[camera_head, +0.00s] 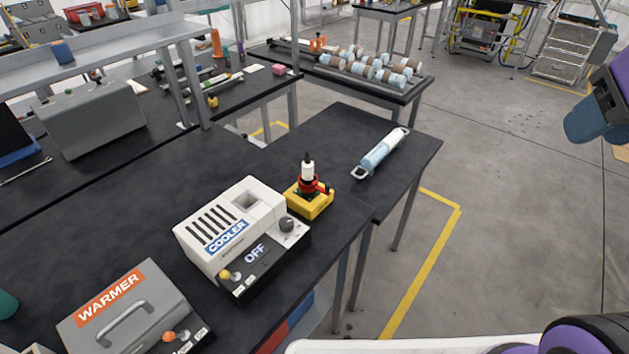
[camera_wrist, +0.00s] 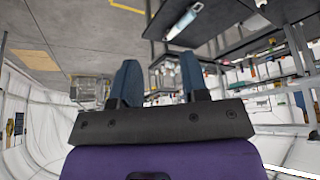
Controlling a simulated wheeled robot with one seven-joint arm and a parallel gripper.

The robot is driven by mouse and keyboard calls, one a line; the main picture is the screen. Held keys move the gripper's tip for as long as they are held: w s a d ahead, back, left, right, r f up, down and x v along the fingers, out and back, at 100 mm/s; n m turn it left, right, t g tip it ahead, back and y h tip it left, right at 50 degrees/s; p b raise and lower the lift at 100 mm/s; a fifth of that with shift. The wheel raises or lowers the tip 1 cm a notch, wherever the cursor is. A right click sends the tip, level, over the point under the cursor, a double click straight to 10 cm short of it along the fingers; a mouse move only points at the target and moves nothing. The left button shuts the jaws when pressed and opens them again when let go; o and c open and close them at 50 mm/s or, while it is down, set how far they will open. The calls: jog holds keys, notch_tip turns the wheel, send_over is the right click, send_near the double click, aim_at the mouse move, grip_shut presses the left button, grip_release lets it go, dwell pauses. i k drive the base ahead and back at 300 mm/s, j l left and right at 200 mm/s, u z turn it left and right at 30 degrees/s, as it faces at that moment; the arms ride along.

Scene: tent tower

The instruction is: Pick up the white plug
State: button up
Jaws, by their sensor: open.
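In the head view the white plug (camera_head: 307,171) stands upright with a black tip, in a red and black holder (camera_head: 308,187) on a yellow block (camera_head: 310,202). The block is on the black table, just right of the cooler. My gripper (camera_head: 576,124) is at the right edge of the head view, partly cut off, high over the floor and far to the right of the plug. In the wrist view my gripper (camera_wrist: 159,82) is open, with two blue fingers apart and nothing between them. I cannot make out the plug in the wrist view.
The white cooler (camera_head: 225,225) marked OFF stands left of the block, and a grey warmer (camera_head: 130,310) is at the front left. A light blue cylinder with handles (camera_head: 380,153) lies behind the block to the right. Floor right of the table (camera_head: 520,220) is clear.

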aim_at(308, 165)
jog(key=i+l+u, duration=0.15)
jog(key=u, duration=0.25)
jog(key=l+u, duration=0.35)
jog(key=i+l+u, duration=0.1)
jog(key=l+u, duration=0.3)
